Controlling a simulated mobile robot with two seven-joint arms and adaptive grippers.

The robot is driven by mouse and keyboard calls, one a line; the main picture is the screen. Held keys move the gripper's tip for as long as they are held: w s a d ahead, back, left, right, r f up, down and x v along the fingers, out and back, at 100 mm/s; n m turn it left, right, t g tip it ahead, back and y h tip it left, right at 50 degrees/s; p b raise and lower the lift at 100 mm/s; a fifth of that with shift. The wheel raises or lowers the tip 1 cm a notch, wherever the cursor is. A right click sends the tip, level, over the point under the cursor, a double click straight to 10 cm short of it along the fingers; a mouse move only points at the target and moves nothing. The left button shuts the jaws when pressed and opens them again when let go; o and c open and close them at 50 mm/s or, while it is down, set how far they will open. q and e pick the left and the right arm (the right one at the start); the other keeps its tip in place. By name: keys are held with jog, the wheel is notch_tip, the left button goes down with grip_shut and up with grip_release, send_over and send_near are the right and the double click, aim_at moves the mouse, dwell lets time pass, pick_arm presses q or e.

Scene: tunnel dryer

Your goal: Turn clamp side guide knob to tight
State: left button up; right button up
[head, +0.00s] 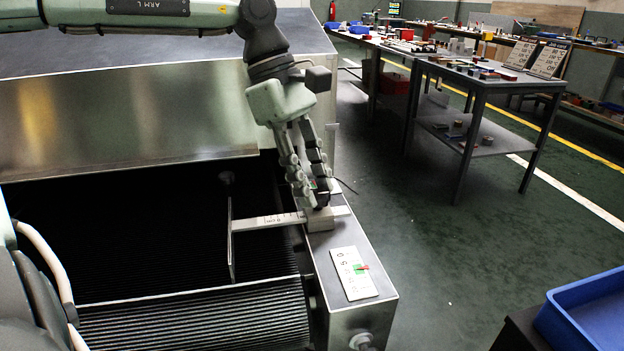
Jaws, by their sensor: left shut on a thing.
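My left gripper (318,200) points down over the dryer's right side rail, with its fingers closed around the small dark clamp knob. The knob is mostly hidden between the fingertips, so its turn position cannot be read. It sits on a pale clamp block (320,222) on the rail. A flat scaled bar (268,221) runs from the block leftward to the upright side guide plate (231,240) above the dark conveyor. My right gripper is not in view.
The metal dryer hood (120,115) stands behind. A blue bin (590,310) is at lower right. Workbenches (485,85) stand farther back, with clear floor between.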

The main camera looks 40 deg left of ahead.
pick_arm(q)
jog(key=o, duration=1.2)
jog(key=shift+c, duration=0.2)
jog(key=v, duration=1.2)
jog(key=shift+w, duration=0.1)
